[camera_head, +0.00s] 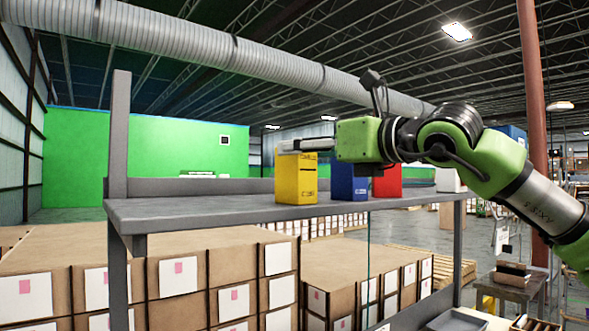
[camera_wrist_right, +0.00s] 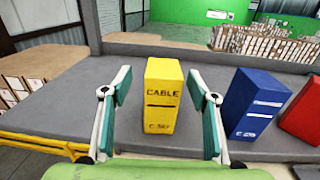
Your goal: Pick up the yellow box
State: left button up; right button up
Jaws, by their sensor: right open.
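The yellow box (camera_head: 296,183) stands upright near the front edge of a grey shelf (camera_head: 190,212) in the head view. In the right wrist view the yellow box (camera_wrist_right: 162,97), with dark "CABLE" lettering, stands between the two fingers of my right gripper (camera_wrist_right: 161,100). The gripper is open, with a finger on each side and a visible gap to the box. In the head view my right gripper (camera_head: 305,146) reaches in from the right at about the height of the box's top. My left gripper is not in view.
A blue box (camera_wrist_right: 255,103) stands close to the right of the yellow box, and a red box (camera_wrist_right: 304,112) is farther right. The shelf left of the yellow box is clear. A grey post (camera_head: 119,135) rises at the shelf's left end. Stacked cartons (camera_head: 180,270) show below.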

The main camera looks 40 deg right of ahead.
jog(key=w+p, duration=0.2)
jog(key=w, duration=0.1)
jog(key=shift+w+d+f, duration=0.15)
jog(key=shift+w+d, duration=0.05)
jog(key=shift+d, duration=0.2)
jog(key=shift+w, duration=0.25)
jog(key=shift+w+f, duration=0.1)
jog(key=shift+a, duration=0.15)
jog(key=shift+c, duration=0.3)
jog(key=c, duration=1.2)
jog(key=shift+c, duration=0.2)
